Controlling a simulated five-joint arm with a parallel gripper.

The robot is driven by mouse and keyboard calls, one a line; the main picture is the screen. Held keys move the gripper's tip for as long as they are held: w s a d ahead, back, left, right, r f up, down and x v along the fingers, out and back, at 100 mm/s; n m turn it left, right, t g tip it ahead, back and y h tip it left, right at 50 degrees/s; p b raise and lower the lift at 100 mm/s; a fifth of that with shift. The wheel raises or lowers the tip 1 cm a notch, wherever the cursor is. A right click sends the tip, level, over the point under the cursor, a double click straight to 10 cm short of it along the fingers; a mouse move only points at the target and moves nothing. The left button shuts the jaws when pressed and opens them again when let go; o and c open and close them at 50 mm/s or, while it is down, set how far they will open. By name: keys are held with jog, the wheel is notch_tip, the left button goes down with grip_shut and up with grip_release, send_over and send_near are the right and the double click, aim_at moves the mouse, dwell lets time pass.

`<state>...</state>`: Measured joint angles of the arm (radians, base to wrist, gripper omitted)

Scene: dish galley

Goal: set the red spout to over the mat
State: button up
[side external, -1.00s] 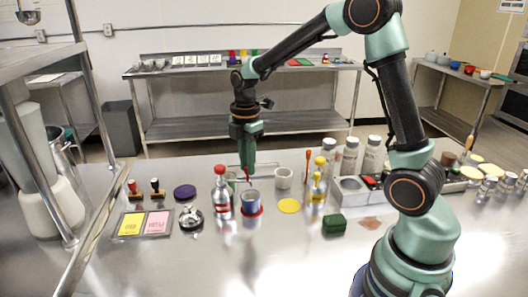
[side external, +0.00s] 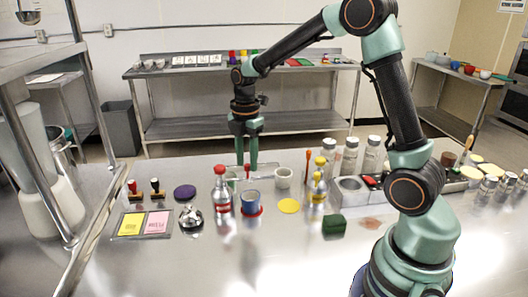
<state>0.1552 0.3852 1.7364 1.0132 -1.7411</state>
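A small upright red piece (side external: 247,173), likely the red spout, shows just below my gripper, behind a blue-grey cup (side external: 250,203). It is too small to tell its full shape or which way it points. My gripper (side external: 246,165) points down, with its two green fingers apart and nothing visible held between them. Its fingertips are close to the red piece; I cannot tell whether they touch it. Which thing is the mat is unclear: a yellow disc (side external: 289,206) lies right of the cup, a purple disc (side external: 185,192) lies to the left.
A red-capped bottle (side external: 222,192) stands left of the cup, close in front of my gripper. A yellow-capped bottle (side external: 317,188), a white cup (side external: 283,178) and a green block (side external: 334,225) stand to the right. The front of the steel counter (side external: 200,270) is clear.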

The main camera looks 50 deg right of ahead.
dwell(0.3)
notch_tip(320, 180, up, 12)
dwell(0.5)
jog(key=shift+s+a, duration=0.1)
jog(key=s+a+m+t, duration=0.2)
jog(key=s+a+m, duration=0.1)
jog(key=s+m, duration=0.4)
jog(key=s+a+f+m+t, duration=0.1)
jog(key=s+a+m+t, duration=0.2)
jog(key=s+m, duration=0.3)
jog(key=m, duration=0.5)
jog(key=shift+s+a+f+t, duration=0.15)
jog(key=shift+s+a+t, duration=0.15)
jog(key=shift+s, duration=0.1)
